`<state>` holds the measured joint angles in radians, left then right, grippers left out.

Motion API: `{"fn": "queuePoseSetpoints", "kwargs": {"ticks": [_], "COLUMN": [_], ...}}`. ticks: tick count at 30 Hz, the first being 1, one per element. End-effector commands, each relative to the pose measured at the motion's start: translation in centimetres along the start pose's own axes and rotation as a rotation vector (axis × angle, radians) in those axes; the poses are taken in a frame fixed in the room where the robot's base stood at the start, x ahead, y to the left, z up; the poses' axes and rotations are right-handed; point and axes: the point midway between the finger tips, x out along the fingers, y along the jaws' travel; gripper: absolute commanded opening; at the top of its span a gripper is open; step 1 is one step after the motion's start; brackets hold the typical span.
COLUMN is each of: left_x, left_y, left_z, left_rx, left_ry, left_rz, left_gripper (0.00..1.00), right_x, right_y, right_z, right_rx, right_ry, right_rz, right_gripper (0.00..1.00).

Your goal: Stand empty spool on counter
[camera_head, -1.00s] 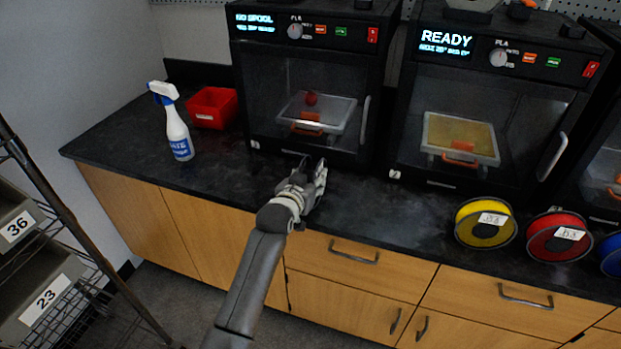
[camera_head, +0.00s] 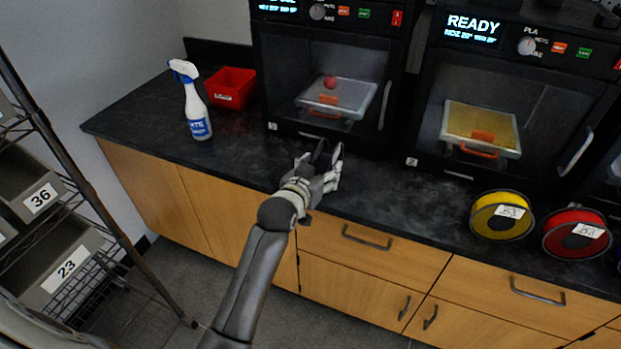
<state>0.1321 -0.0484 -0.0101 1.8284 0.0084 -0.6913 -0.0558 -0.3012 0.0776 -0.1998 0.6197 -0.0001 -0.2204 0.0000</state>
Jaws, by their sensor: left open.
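The black counter (camera_head: 390,184) runs across the view in front of the printers. My left gripper (camera_head: 328,152) is open just above the counter's front part, before the left printer, and I see nothing between its fingers. A yellow spool (camera_head: 482,217) and a red spool (camera_head: 556,238) stand at the counter's right front, well to the right of the gripper. Both look filled and carry white labels. I see no spool that is clearly empty. My right gripper is not in view.
The left printer (camera_head: 281,60) holds a small red object on its bed. The right printer (camera_head: 436,70) shows READY. A spray bottle (camera_head: 197,112) and a red bin (camera_head: 231,92) stand at the counter's left. A wire rack (camera_head: 60,150) with numbered bins stands at far left.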

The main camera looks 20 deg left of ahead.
Motion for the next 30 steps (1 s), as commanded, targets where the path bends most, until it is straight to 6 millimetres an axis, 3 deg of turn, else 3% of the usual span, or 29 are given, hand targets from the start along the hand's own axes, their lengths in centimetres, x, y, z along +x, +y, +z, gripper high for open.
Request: {"fn": "queuePoseSetpoints", "kwargs": {"ticks": [6, 12, 24, 27, 30], "left_x": [-3.6, -5.7, -6.5, -6.0, -4.8], "left_y": [0.0, 0.0, 0.0, 0.1, 0.6], "left_z": [0.0, 0.0, 0.1, 1.5, 5.6], "left_rx": [0.001, 0.001, 0.001, 0.003, 0.01], "left_ry": [0.0, 0.0, -0.001, -0.026, -0.094], "left_rz": [0.0, 0.0, 0.0, 0.003, 0.012], "left_gripper": [0.61, 0.61, 0.61, 0.61, 0.61], "right_x": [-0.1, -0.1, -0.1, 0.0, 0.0], "right_y": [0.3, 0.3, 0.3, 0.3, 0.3], "right_z": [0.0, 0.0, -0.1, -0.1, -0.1], "right_rx": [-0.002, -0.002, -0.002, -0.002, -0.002], "right_ry": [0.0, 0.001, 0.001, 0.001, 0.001], "right_rz": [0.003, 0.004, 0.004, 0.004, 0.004], "right_gripper": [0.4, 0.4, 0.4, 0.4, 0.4]}}
